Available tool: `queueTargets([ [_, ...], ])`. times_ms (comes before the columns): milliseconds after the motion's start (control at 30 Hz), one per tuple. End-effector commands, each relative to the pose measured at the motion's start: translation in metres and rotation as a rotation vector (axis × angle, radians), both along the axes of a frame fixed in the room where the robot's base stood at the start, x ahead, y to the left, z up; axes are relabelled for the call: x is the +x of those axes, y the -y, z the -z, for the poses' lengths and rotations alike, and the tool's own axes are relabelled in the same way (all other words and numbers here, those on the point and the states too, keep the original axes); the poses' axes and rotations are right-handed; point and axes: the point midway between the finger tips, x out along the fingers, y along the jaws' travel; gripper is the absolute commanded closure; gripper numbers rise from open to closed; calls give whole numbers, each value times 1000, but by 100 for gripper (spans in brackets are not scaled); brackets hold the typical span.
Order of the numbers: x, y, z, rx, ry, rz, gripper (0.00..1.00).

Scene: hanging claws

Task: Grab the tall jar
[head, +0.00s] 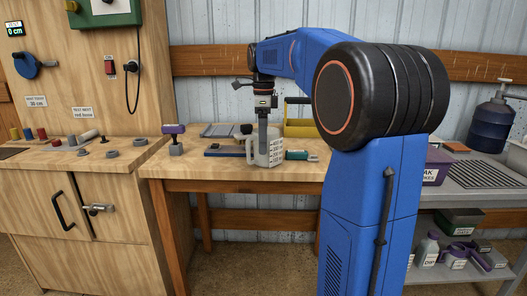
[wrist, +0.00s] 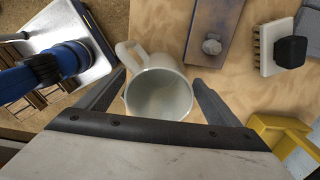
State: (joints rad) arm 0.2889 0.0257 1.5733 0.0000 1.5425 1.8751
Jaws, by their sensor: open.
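A pale grey jug with a side handle and a marked scale (head: 268,152) stands upright on the wooden bench; it is the only tall open vessel near my gripper, though I cannot be sure it is the tall jar. In the wrist view the jug (wrist: 158,92) shows its open, empty-looking mouth, with the handle to the upper left. My gripper (wrist: 160,98) is open, with one finger on each side of the mouth and nothing clamped. In the head view my gripper (head: 263,132) points down at the jug; its fingertips are hard to make out.
A purple-topped tool (head: 174,138) stands farther left. The bench's front edge is close.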

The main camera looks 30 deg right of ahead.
Motion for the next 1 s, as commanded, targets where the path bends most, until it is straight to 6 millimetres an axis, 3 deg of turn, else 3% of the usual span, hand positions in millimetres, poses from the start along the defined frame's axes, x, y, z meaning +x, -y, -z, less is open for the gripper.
queueTargets([
  [300,0,0,40,1,-1,0,13],
  [600,0,0,44,0,0,0,13],
  [800,0,0,44,0,0,0,58],
  [1000,0,0,43,0,0,0,58],
])
